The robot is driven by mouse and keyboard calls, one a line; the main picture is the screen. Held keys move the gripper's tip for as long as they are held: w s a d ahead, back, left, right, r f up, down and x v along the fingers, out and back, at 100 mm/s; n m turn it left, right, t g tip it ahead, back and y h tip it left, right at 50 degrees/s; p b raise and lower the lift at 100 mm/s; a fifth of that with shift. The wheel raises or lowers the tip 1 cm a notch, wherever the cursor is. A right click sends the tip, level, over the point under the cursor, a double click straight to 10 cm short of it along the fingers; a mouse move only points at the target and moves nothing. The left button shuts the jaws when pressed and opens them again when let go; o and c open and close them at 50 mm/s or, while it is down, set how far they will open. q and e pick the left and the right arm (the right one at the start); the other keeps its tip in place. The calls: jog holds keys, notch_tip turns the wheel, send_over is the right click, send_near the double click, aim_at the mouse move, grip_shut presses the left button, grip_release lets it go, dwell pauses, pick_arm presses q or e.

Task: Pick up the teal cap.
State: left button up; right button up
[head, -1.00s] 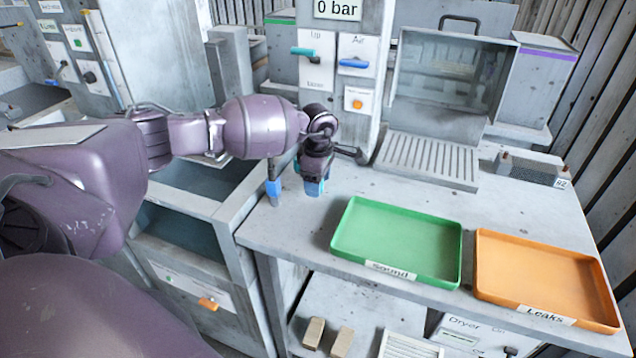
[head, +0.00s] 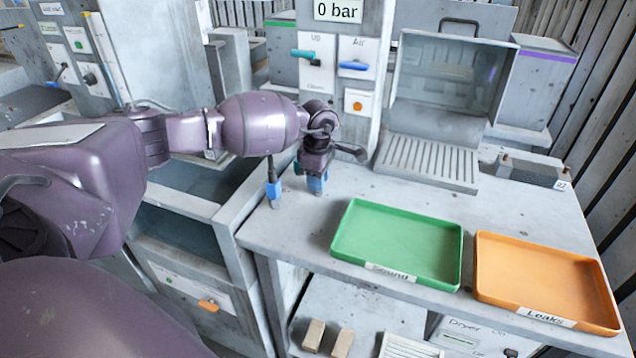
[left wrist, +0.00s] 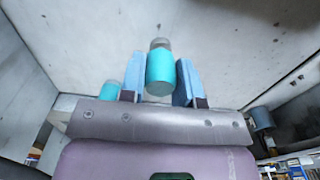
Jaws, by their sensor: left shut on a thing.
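The teal cap (left wrist: 160,72) sits between the two blue fingers of my left gripper (left wrist: 160,58) in the left wrist view, with a grey, duller part beyond its teal body. The gripper is shut on it. In the head view my left gripper (head: 308,177) points down low over the back left of the bench, and the cap cannot be clearly made out between the fingers. A second teal piece (left wrist: 109,92) shows left of the fingers in the left wrist view, partly hidden by the gripper body. My right gripper is not in view.
A green tray (head: 400,240) labelled Sound and an orange tray (head: 545,275) labelled Leaks lie on the bench to the right. A ribbed grey stand (head: 430,160) and a panel reading 0 bar (head: 337,10) stand behind. A basin (head: 190,180) opens left of the bench.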

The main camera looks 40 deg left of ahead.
pick_arm(q)
notch_tip(320, 180, up, 19)
jog(key=shift+f, duration=0.2)
jog(key=shift+r+p, duration=0.1)
jog(key=shift+p, duration=0.2)
